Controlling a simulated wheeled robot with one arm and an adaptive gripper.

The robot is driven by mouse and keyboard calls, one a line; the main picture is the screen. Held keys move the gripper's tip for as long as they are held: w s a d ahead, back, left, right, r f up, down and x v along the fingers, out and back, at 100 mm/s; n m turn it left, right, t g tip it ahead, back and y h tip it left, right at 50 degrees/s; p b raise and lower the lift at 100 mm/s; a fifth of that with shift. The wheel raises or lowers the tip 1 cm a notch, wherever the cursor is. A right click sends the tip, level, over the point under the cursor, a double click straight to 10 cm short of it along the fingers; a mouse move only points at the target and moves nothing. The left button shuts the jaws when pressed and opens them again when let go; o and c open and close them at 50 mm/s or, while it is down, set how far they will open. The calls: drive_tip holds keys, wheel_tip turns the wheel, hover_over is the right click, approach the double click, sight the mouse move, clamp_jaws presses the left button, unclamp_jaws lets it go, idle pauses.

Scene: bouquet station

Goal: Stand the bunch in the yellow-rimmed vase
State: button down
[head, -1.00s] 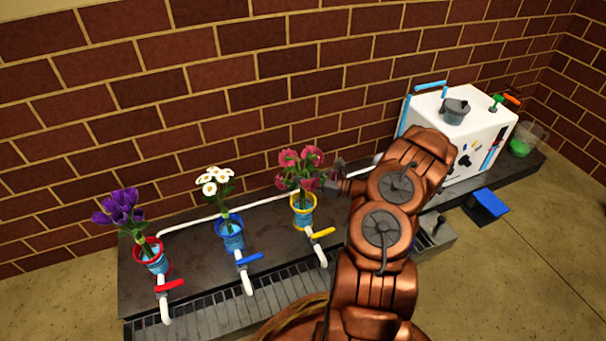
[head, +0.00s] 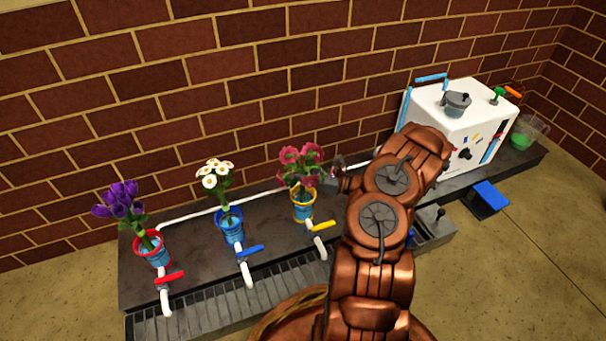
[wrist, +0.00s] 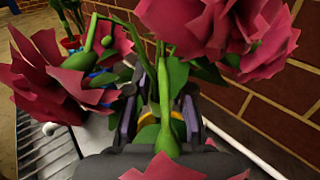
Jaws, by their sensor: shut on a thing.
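The bunch of dark pink flowers (head: 301,163) is upright over the yellow-rimmed vase (head: 302,210), with its stems running down to the vase mouth. My gripper (head: 330,181) reaches in from the right, just above the rim and partly hidden by blooms. In the wrist view my gripper (wrist: 160,118) is shut on the green stems (wrist: 165,105), between its two grey-purple fingers. Large pink petals (wrist: 200,25) cover much of that view. A bit of yellow rim (wrist: 178,130) shows below the fingers. How deep the stems sit is hidden.
A blue-rimmed vase (head: 230,229) with white daisies and a red-rimmed vase (head: 152,251) with purple flowers stand to the left. Taps with coloured handles (head: 325,227) line the front. A white box machine (head: 462,128) stands right, with a brick wall behind.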

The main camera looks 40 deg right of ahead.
drive_tip(key=shift+f, duration=0.45)
idle(0.8)
drive_tip(key=c, duration=0.9)
unclamp_jaws()
drive_tip(key=shift+c, duration=0.2)
drive_tip(key=v, duration=1.2)
